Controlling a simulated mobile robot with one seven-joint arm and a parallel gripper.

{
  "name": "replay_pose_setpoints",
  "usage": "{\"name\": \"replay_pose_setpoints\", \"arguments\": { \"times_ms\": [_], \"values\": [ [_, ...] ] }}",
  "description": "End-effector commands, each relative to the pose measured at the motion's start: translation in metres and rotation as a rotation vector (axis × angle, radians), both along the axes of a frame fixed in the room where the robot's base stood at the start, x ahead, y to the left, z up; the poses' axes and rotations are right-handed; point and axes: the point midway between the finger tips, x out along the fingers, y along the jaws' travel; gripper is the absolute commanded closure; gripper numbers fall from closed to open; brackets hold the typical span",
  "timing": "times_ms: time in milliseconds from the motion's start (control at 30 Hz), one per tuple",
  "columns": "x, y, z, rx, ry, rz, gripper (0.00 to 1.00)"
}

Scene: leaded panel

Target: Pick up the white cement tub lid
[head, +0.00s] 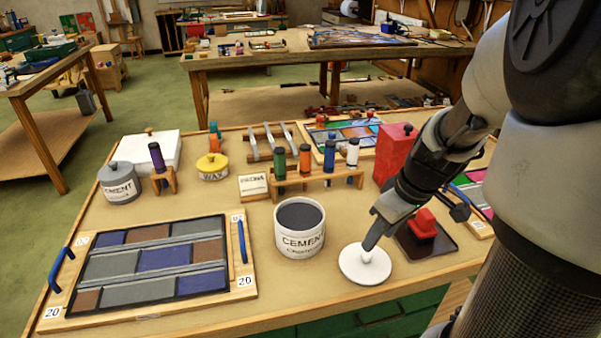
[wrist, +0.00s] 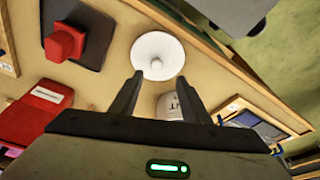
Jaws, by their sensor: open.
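The white cement tub lid (head: 362,271) lies flat on the bench top near its front edge, with a small round knob in its middle. In the wrist view the lid (wrist: 150,46) is ahead of the fingertips, with its knob near the line between them. My gripper (head: 369,243) is over the lid and points down at the knob; in the wrist view its two fingers (wrist: 160,78) are apart with nothing between them. I cannot tell whether a finger touches the knob. The open white cement tub (head: 301,241), dark inside, stands just left of the lid.
A red block on a dark plate (head: 424,226) sits close right of the lid, and a red box (head: 395,153) stands behind. A rack of bottles (head: 320,180) is behind the tub. The leaded panel (head: 150,262) lies at left. Bare bench top (head: 210,205) shows between them.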

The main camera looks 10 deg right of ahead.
Motion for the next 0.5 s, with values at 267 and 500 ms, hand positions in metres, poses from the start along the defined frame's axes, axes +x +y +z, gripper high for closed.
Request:
{"name": "replay_pose_setpoints", "arguments": {
  "times_ms": [267,500],
  "values": [
    [0.008,0.004,-0.033,0.001,0.002,0.001,0.57],
    [0.019,0.002,-0.061,0.004,0.000,0.002,0.57]
  ]
}}
